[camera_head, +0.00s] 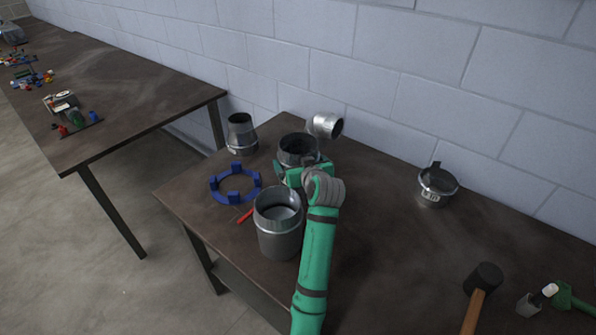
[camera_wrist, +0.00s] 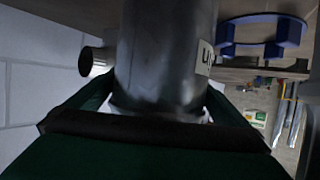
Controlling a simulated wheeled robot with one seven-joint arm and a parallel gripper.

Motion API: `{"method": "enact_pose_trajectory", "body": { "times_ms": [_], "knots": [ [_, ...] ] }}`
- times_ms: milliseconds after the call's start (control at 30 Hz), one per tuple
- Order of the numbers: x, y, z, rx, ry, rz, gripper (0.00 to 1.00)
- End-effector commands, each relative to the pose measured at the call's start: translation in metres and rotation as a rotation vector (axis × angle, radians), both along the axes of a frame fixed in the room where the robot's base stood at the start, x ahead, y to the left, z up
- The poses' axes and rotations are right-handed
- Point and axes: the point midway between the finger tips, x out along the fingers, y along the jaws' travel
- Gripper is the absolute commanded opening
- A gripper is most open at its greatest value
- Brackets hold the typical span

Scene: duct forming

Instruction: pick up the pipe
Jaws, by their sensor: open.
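A grey metal pipe (camera_head: 298,147) with an open top stands upright near the back of the table. My gripper (camera_head: 292,174) is at its near side, low against it. In the wrist view the pipe (camera_wrist: 165,55) fills the middle, with part of a white label on its right side. There my gripper's green fingers (camera_wrist: 160,108) lie on either side of the pipe and are open. Whether they touch it is hard to tell. My green arm hides part of the pipe's lower side in the head view.
A larger open metal cylinder (camera_head: 279,232) stands close in front, beside my arm. A blue ring (camera_head: 236,184) lies left, a tapered metal piece (camera_head: 241,136) and a metal elbow (camera_head: 325,125) stand behind. A metal collar (camera_head: 436,190) and a mallet (camera_head: 483,283) are right.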

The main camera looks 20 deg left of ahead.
Motion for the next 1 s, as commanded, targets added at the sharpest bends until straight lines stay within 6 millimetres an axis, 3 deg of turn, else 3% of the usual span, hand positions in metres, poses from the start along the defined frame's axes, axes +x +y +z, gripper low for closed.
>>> {"method": "enact_pose_trajectory", "body": {
  "times_ms": [233, 400, 767, 1000],
  "knots": [
    [0.001, 0.0, 0.0, 0.0, 0.0, -0.001, 0.98],
    [0.001, 0.0, 0.0, 0.0, 0.0, -0.001, 0.62],
    [0.001, 0.0, 0.006, 0.001, -0.003, -0.001, 0.62],
    [0.001, 0.003, 0.032, 0.001, -0.005, 0.003, 0.62]
  ]
}}
